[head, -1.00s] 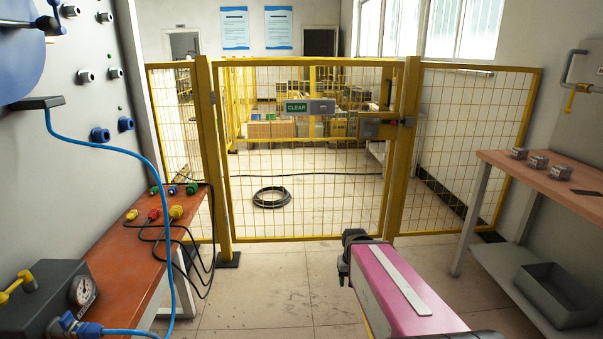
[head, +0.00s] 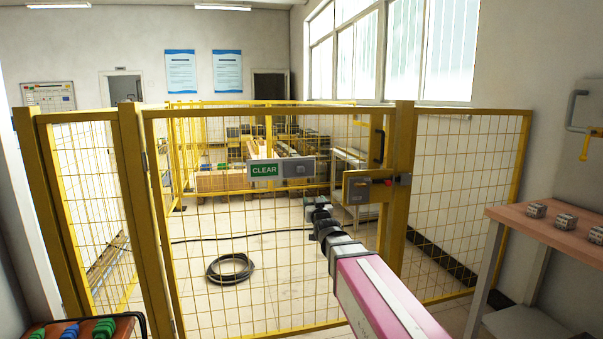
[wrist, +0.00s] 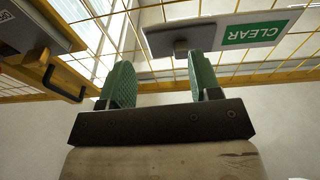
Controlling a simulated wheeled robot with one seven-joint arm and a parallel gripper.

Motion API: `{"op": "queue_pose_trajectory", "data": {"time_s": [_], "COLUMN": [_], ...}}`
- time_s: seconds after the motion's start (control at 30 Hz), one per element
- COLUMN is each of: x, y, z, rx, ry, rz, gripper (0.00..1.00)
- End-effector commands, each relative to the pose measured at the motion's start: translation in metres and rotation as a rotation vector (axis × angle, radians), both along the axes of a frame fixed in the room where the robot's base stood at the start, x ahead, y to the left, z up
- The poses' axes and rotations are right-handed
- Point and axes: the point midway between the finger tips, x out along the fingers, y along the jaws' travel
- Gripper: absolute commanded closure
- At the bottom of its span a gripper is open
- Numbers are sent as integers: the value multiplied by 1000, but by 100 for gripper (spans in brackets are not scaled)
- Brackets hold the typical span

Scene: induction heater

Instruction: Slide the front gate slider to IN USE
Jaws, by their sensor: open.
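The front gate slider is a grey plate (head: 283,167) on the yellow mesh gate (head: 147,190). A green CLEAR sign (head: 264,170) shows at its left, with a grey slider block (head: 299,170) to the right. In the wrist view, the plate (wrist: 225,35) appears upside down, with the dark grey slider block (wrist: 188,47) just beyond the right finger. My gripper (wrist: 160,75) is open and empty, with green pads. In the head view, the gripper end (head: 317,205) is below and right of the plate. No IN USE text is visible.
A latch box (head: 360,187) with a red button and a black handle (head: 379,146) are at the gate's right side. A table (head: 560,235) with small grey blocks stands at right. A coiled black hose (head: 230,268) lies behind the mesh.

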Motion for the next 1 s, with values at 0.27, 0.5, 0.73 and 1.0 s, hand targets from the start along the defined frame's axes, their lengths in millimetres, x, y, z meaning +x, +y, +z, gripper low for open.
{"op": "queue_pose_trajectory", "data": {"time_s": [0.27, 0.5, 0.73, 1.0], "x": [-5, 12, 47, 84], "y": [23, 28, 38, 48], "z": [56, 63, 77, 93], "rx": [51, 51, 51, 50], "ry": [-203, -206, -204, -202], "rz": [39, 39, 39, 39], "gripper": [43, 43, 43, 43]}}
